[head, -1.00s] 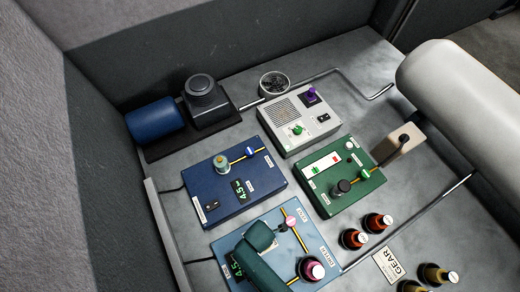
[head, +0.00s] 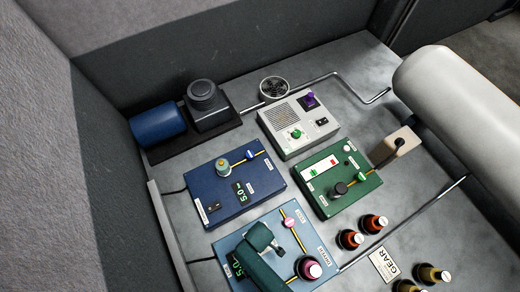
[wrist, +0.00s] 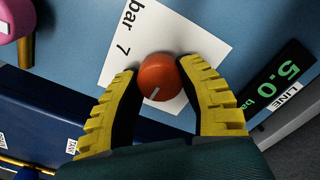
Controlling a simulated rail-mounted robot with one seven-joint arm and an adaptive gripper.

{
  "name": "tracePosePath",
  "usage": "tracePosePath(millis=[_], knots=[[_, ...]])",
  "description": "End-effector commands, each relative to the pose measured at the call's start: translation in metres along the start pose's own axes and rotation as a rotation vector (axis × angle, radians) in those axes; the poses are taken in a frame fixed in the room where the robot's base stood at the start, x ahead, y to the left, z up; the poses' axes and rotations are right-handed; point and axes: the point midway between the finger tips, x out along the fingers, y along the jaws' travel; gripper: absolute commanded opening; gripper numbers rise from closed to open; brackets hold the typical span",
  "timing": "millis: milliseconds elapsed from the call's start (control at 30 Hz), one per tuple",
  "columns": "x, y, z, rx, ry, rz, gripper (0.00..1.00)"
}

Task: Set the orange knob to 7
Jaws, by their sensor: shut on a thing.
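The orange knob (wrist: 158,77) is in the middle of the wrist view, on the light blue panel (wrist: 235,35). A white index line shows on its face, toward the lower left. My gripper (wrist: 161,82) is shut on the knob, one yellow ribbed finger on each side. A white label (wrist: 128,45) beside the knob reads "bar 7". The green display (wrist: 285,80) right of it reads 5.0 bar. In the head view my green arm covers the knob on the light blue box (head: 262,222); its display (head: 236,263) shows partly there.
A pink knob (head: 309,268) and a slider (head: 289,222) share the light blue box. A dark blue box (head: 215,200) behind it also displays 5.0. A green box (head: 355,195) and a grey box (head: 285,142) stand nearby. Several bottle-like pieces (head: 373,224) stand at right.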

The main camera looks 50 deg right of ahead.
Motion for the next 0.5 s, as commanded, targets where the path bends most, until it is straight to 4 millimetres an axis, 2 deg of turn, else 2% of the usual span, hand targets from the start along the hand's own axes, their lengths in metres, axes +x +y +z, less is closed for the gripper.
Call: tracePosePath(millis=[500], knots=[[0.0014,-0.0013,0.0020,0.491,-0.004,-0.002,0.03]])
